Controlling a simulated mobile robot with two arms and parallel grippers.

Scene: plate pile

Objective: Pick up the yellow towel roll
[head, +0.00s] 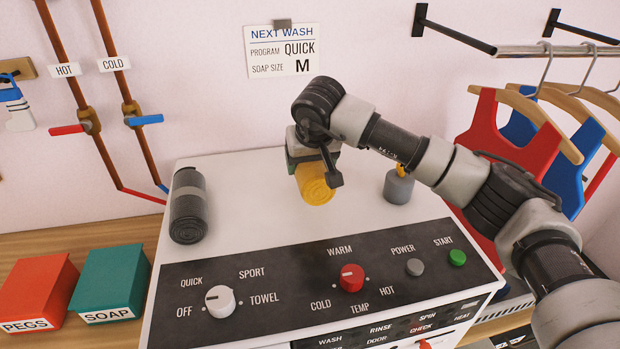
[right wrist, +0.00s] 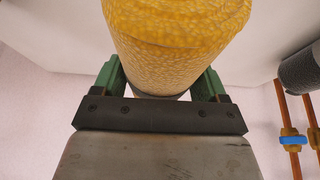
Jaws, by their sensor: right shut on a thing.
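The yellow towel roll (head: 316,188) is over the white top of the washing machine (head: 260,230), near its middle. In the right wrist view the roll (right wrist: 180,40) fills the top of the picture, between the two green fingers. My right gripper (head: 318,172) comes down on the roll from behind and above and is shut on it. The fingers also show in the right wrist view (right wrist: 158,80). I cannot tell whether the roll touches the machine top. My left gripper is not in view.
A dark grey towel roll (head: 188,208) lies on the machine top at left. A grey weight-like object (head: 398,187) stands at right. The red box (head: 38,290) and green box (head: 108,284) are on the wooden counter. Hung clothes (head: 510,140) are at right.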

